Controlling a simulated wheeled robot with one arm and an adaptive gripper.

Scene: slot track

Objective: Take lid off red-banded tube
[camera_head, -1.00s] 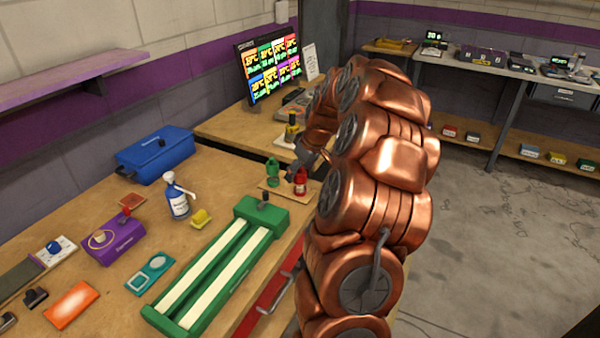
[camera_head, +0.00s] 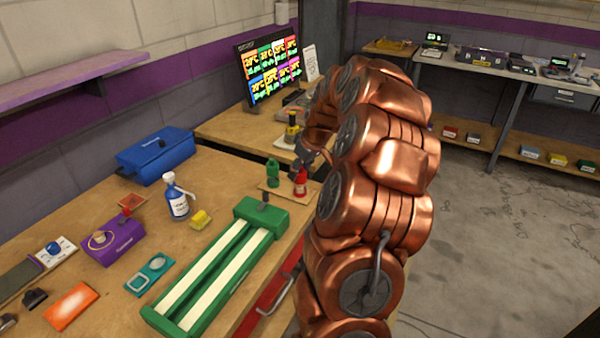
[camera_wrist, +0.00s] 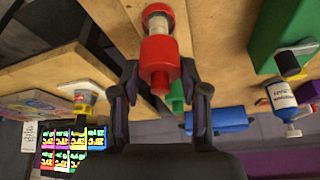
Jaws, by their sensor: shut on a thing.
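The red-banded tube (camera_head: 300,190) stands on a small wooden board near the bench's right edge in the head view. In the wrist view its pale section (camera_wrist: 157,24) shows between a red band (camera_wrist: 165,8) and the red lid (camera_wrist: 159,53). My gripper (camera_wrist: 160,74) has a dark finger on each side of the lid and is shut on it. In the head view my gripper (camera_head: 308,157) is just above the tube, partly hidden by my arm. I cannot tell whether the lid is still seated on the tube.
A green bottle (camera_head: 273,172) stands close left of the tube. A green slot track (camera_head: 190,315) lies in front, with a blue-labelled bottle (camera_head: 178,200) and blue box (camera_head: 155,153) further left. A yellow-topped item (camera_head: 292,125) and a monitor (camera_head: 270,70) stand behind.

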